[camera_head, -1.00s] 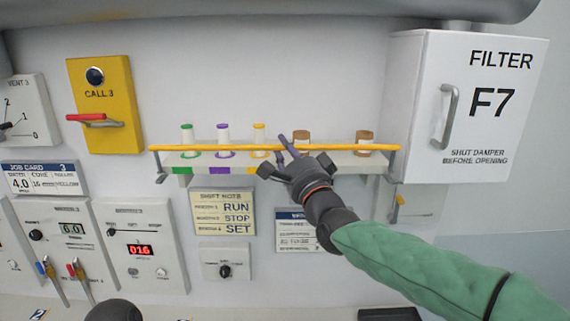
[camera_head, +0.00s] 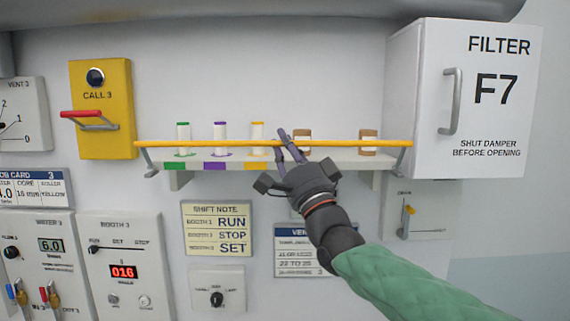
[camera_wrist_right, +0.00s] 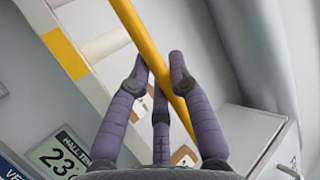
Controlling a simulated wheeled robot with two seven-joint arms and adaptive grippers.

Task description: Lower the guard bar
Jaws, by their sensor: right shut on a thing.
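The guard bar (camera_head: 210,143) is a long yellow rod across the front of the wall shelf, on a grey arm at each end. It stands level, above the shelf's front edge and in front of the spools. My right gripper (camera_head: 287,144) is shut on the bar near its middle, reaching from below right. In the right wrist view, the bar (camera_wrist_right: 146,45) runs diagonally between the purple-grey fingers of the gripper (camera_wrist_right: 161,72). My left gripper is not in view.
The shelf (camera_head: 345,163) holds several spools, among them a green-capped one (camera_head: 183,138) and a brown one (camera_head: 368,142). The filter box (camera_head: 485,100) stands out close to the bar's right end. A yellow call box (camera_head: 100,125) with a red handle is on the left.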

